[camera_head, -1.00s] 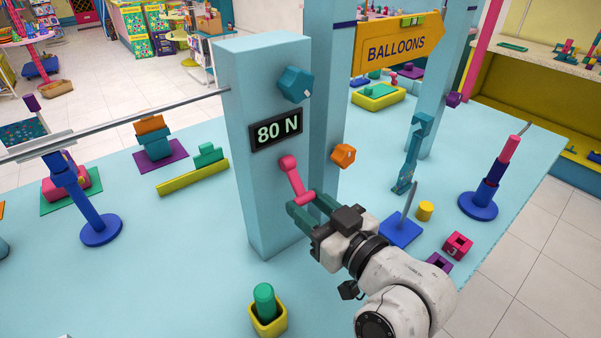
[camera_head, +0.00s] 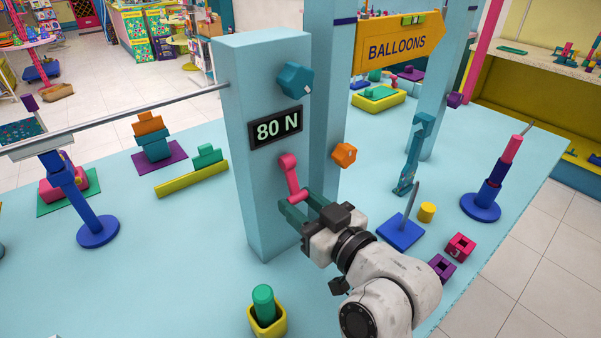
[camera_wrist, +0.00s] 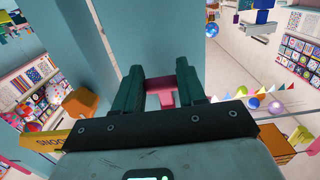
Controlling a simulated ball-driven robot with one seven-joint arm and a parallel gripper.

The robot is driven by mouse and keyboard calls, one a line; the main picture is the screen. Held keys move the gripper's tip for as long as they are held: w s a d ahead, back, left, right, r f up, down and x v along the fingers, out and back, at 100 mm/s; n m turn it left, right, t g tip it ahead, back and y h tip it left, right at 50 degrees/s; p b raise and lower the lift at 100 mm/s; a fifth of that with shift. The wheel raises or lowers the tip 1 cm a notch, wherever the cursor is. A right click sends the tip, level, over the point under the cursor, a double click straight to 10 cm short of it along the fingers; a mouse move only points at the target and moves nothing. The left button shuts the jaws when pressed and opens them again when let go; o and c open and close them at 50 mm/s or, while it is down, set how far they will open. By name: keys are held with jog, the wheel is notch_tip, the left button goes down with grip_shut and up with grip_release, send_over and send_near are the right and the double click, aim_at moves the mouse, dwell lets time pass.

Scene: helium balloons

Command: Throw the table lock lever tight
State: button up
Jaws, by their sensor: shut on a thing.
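The pink lock lever (camera_head: 289,172) is on the front of the light-blue post (camera_head: 268,215), below a dark display (camera_head: 276,129) reading 80 N. The lever hangs down from its round pivot, its lower end leaning slightly right. My gripper (camera_head: 296,205) has its green fingers at the lever's lower end and is shut on it. In the wrist view the pink lever (camera_wrist: 161,84) shows between the two green fingers (camera_wrist: 160,90). The fingers hide part of its lower end.
A teal knob (camera_head: 295,79) sits above the display and an orange knob (camera_head: 344,154) to the right. A yellow cup with a green peg (camera_head: 267,315) stands in front. A blue base with a rod (camera_head: 401,232), a yellow cylinder (camera_head: 427,212) and a pink block (camera_head: 459,247) stand right of my arm.

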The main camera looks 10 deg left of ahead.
jog(key=shift+w+a+f, duration=0.1)
jog(key=shift+w+a, duration=0.1)
dwell(0.3)
jog(key=shift+w+a+f, duration=0.1)
jog(key=shift+w+a, duration=0.1)
jog(key=shift+a, duration=0.1)
jog(key=o, duration=0.9)
jog(key=shift+w+a, duration=0.1)
jog(key=shift+o, duration=0.2)
jog(key=shift+v, duration=2.05)
